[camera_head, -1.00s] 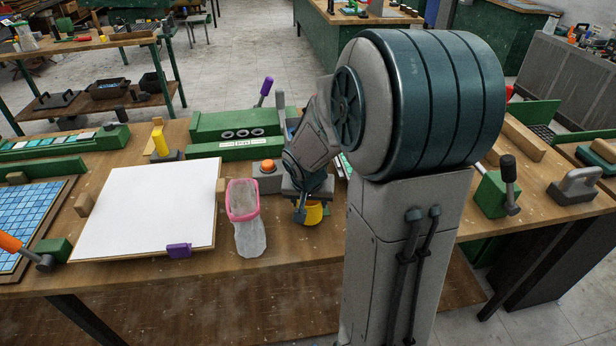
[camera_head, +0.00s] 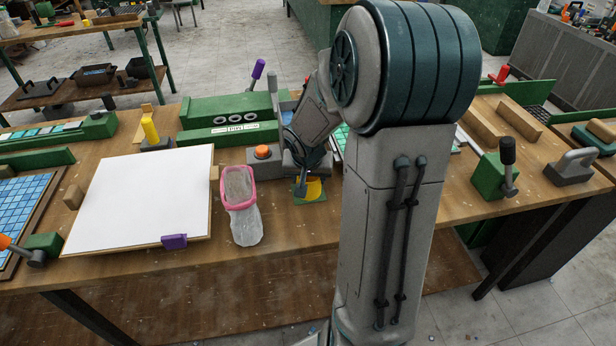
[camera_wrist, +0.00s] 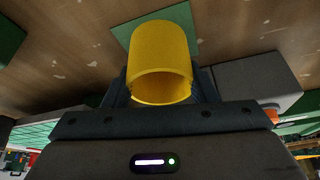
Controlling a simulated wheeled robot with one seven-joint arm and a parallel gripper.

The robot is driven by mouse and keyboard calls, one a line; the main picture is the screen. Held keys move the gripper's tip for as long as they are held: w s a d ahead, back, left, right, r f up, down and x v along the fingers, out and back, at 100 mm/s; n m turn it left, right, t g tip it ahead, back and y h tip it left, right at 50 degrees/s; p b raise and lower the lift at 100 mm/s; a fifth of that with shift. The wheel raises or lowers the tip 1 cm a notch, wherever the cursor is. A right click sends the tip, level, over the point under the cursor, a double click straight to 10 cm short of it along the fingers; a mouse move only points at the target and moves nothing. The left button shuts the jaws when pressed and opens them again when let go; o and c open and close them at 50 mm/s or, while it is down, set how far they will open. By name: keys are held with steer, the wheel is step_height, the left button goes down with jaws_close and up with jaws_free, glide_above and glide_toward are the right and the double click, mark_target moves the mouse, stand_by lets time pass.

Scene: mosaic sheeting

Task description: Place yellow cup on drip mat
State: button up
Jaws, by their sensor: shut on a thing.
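The yellow cup (camera_head: 315,188) is partly hidden behind my gripper (camera_head: 302,187) in the head view. In the wrist view, the cup (camera_wrist: 160,55) sits between the two dark fingers of my gripper (camera_wrist: 162,86), which is shut on it. The green drip mat (camera_wrist: 178,13) lies on the wooden bench behind the cup in the wrist view. In the head view, a little of the mat (camera_head: 310,201) shows around the cup's lower part. I cannot tell whether the cup touches the mat.
A pink-rimmed bag holder (camera_head: 240,208) stands left of the cup near the bench's front edge. A grey box with an orange button (camera_head: 263,152) is behind. A white board (camera_head: 140,200) lies further left. My arm hides the bench to the right.

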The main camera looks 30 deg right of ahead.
steer(key=shift+s+f, duration=0.1)
steer(key=shift+f, duration=0.15)
steer(key=o, duration=0.9)
steer(key=shift+o, duration=0.7)
steer(key=shift+s+a+f, duration=0.1)
steer(key=shift+r+p, duration=0.5)
steer(key=shift+p, duration=0.05)
steer(key=p+v, duration=0.2)
steer(key=v, duration=1)
steer(key=s+a+r+n+g+y, duration=0.1)
steer(key=s+a+r+n+y, duration=0.1)
steer(key=s+a+n, duration=0.4)
steer(key=s+a, duration=0.5)
steer(key=s, duration=0.3)
steer(key=shift+s+a+r, duration=0.2)
steer(key=shift+s+r, duration=0.2)
